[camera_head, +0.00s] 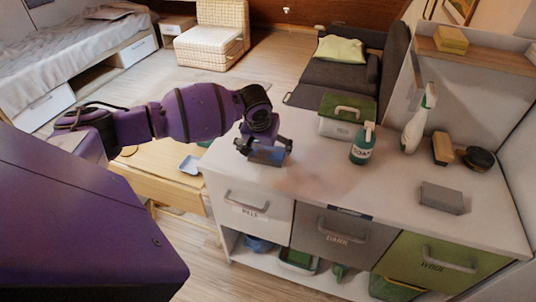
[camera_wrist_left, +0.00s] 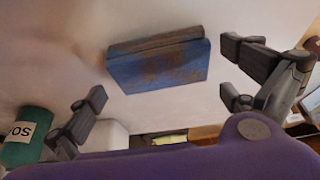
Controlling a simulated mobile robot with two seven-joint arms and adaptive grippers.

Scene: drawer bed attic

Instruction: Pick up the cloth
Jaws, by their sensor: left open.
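A blue, brown-stained folded cloth (camera_wrist_left: 160,68) lies on the white counter top in the left wrist view. It looks flat-sided and block-like, with a darker brown upper edge. In the head view the cloth (camera_head: 268,157) is at the counter's left end, partly hidden by my left gripper (camera_head: 262,146). In the left wrist view my left gripper (camera_wrist_left: 168,80) is open, with its fingers apart on either side of the cloth. I see no clear contact between fingers and cloth. My right gripper is not in view.
The white counter (camera_head: 320,190) also holds a soap bottle (camera_head: 362,145), a green-lidded box (camera_head: 346,117), a spray bottle (camera_head: 419,122), a brush (camera_head: 442,149) and a grey block (camera_head: 442,197). A low wooden table (camera_head: 165,180) stands left of it. The counter's middle is clear.

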